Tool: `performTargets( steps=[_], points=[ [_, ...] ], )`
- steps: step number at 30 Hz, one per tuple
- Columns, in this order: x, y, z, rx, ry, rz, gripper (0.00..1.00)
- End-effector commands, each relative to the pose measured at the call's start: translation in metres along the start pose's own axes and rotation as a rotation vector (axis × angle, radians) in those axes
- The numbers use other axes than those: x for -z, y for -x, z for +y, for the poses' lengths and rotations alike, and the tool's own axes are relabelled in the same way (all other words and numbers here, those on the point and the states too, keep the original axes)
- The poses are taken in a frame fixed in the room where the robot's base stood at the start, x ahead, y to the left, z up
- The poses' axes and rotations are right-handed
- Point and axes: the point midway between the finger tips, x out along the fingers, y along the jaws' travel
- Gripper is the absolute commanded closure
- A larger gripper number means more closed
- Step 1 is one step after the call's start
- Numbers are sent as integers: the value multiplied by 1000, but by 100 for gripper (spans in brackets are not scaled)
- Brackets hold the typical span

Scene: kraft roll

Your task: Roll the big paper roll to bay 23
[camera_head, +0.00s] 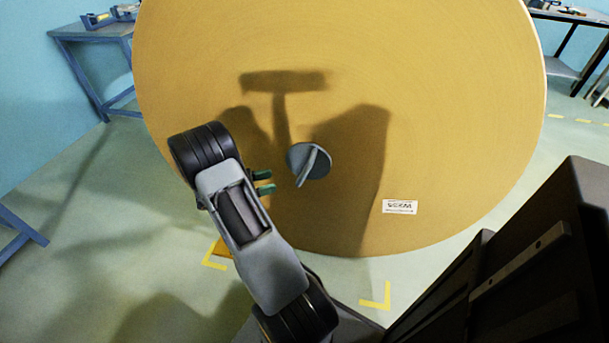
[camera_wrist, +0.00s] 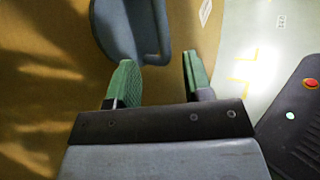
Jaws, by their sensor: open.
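The big paper roll (camera_head: 440,110) stands on its edge and fills most of the head view, its flat tan face toward me. A grey round plug with a raised handle bar (camera_head: 308,161) sits at the middle of that face. A white label (camera_head: 400,207) is at its lower right. My gripper (camera_head: 264,182) is just left of the plug, its green fingertips apart and empty. In the wrist view the open fingers (camera_wrist: 158,80) are close to the grey handle (camera_wrist: 162,30), which shows ahead of them. I cannot tell whether they touch it. No bay number is readable.
Yellow corner marks (camera_head: 376,298) are on the floor in front of the roll. An orange piece (camera_head: 222,249) lies at its lower left edge. Blue tables (camera_head: 92,30) stand at the left, a dark table (camera_head: 565,15) at the back right. The right floor has a dashed yellow line (camera_head: 583,121).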

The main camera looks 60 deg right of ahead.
Motion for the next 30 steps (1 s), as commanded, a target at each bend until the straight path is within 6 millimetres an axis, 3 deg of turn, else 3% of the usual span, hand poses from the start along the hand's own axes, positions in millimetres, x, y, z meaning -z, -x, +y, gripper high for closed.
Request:
performTargets(
  steps=[15, 22, 30],
  points=[
    [1, -94, -2, 4, 0, 2, 54],
    [0, -116, -1, 2, -1, 3, 54],
    [0, -122, -1, 0, -1, 3, 54]
  ],
)
